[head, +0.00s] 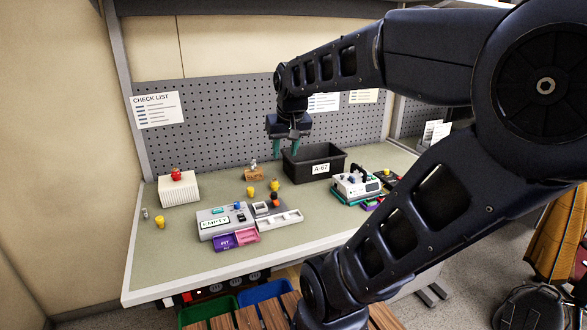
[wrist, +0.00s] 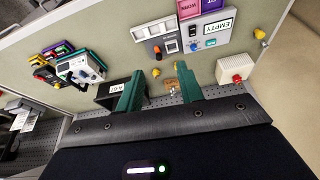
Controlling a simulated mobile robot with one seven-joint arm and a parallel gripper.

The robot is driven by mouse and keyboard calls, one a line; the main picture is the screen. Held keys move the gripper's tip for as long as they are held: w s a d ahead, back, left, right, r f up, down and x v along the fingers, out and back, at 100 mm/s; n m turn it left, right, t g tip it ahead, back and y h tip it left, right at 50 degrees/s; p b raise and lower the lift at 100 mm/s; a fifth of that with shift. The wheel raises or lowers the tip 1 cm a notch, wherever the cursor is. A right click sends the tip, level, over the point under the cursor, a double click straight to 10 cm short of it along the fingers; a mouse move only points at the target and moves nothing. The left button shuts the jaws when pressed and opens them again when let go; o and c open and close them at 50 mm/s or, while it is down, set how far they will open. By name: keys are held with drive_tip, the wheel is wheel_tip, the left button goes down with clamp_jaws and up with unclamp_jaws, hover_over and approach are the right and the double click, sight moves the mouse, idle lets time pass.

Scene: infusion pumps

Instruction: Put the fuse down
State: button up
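My gripper (head: 287,150) hangs above the back of the bench, just left of the black bin, with its green fingers pointing down. In the wrist view my gripper (wrist: 158,74) has its fingers apart, with nothing visible held between them. I cannot identify the fuse for certain. A small brown block (head: 253,174) with a greyish piece on top stands on the bench left of my gripper. The block also shows beyond the fingers in the wrist view (wrist: 171,83). A small grey cylinder (head: 145,213) stands near the bench's left edge.
The black bin (head: 313,164) labelled A-67 stands close right of the gripper. A grey panel marked EMPTY (head: 215,222), purple and pink trays (head: 247,236), a pump (head: 357,186), a white box with a red button (head: 178,189) and several yellow pieces occupy the bench. The left front is mostly clear.

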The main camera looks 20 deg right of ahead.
drive_tip(key=s+f, duration=0.3)
drive_tip(key=s, duration=0.3)
drive_tip(key=shift+n+t, duration=0.3)
drive_tip(key=shift+f, duration=0.1)
idle(0.8)
